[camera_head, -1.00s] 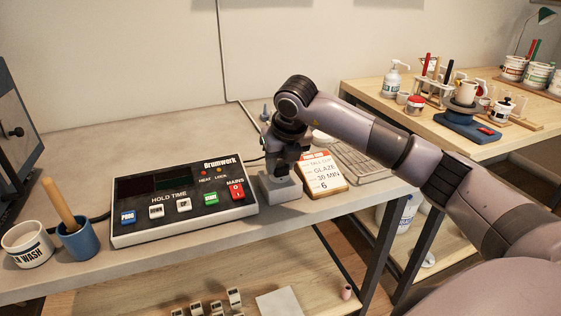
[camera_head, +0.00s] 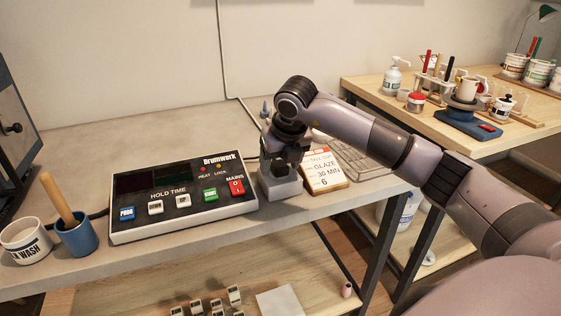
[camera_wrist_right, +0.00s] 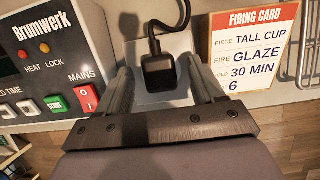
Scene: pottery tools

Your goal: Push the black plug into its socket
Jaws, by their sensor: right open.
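The black plug (camera_wrist_right: 158,71) with its black cord stands over the grey socket block (camera_wrist_right: 142,53) in the right wrist view. The wrist view does not show how deep the plug sits. My right gripper (camera_wrist_right: 158,80) is open, with one finger on each side of the plug and gaps between. In the head view the right gripper (camera_head: 282,160) points down above the socket block (camera_head: 279,187) and hides the plug. My left gripper is not in view.
The Brumwerk control box (camera_head: 184,196) stands just left of the socket block, and the firing card (camera_head: 325,170) leans close on the right. A blue cup (camera_head: 76,238) and a white cup (camera_head: 27,243) stand at the far left. The bench behind the box is clear.

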